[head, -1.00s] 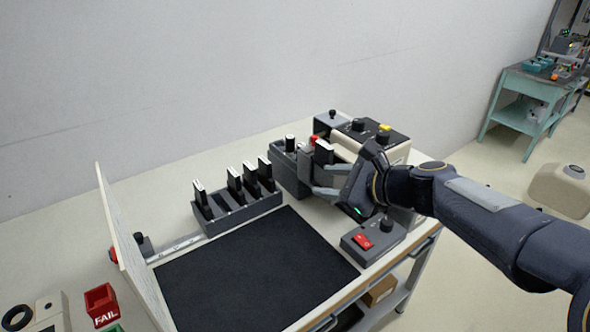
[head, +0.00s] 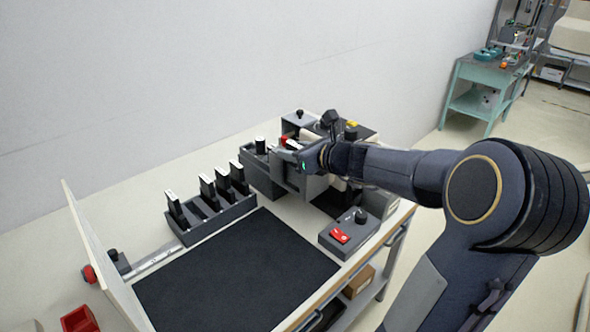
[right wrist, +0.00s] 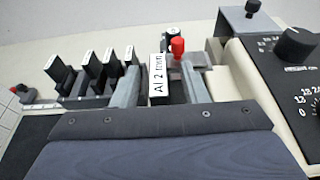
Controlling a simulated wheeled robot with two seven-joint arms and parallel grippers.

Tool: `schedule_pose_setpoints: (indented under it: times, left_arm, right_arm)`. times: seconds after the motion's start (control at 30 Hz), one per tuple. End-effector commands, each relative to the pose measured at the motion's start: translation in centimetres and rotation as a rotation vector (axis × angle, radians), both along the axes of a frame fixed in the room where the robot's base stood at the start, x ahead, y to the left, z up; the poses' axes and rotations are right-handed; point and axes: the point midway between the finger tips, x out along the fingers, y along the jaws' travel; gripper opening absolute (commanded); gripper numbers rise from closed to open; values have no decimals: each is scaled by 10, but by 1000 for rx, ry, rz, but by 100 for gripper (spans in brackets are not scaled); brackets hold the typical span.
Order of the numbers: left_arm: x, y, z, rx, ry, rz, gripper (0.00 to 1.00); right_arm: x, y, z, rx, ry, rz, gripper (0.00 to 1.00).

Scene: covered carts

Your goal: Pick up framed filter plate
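A framed filter plate (right wrist: 157,78), dark with a white label reading "Al 2 mm", stands between the fingers of my right gripper (right wrist: 165,88) in the right wrist view. The fingers look spread, with a gap on each side of the plate. In the head view the right gripper (head: 283,154) is at the grey device, and its hand hides this plate. Several similar dark plates with white tops (head: 207,184) stand in a grey slotted rack (head: 220,220) to the left. They also show in the right wrist view (right wrist: 90,62). My left gripper is not in view.
A dark control panel with knobs (right wrist: 295,45) is close on the right. A control box with a red switch (head: 340,236) sits at the table's front edge. A black mat (head: 235,275) lies clear. An upright white panel (head: 95,245) stands at left.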

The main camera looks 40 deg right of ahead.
Motion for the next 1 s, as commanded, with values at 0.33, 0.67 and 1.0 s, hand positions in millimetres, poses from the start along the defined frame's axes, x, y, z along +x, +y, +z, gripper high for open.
schedule_pose_setpoints:
  times: [0.33,0.67,1.0]
  left_arm:
    - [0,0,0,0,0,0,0]
    - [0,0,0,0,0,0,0]
    - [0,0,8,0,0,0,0]
  right_arm:
    - [0,0,0,-1,0,0,12]
    - [-1,0,1,-2,-1,1,0]
    - [0,0,9,-2,-1,2,0]
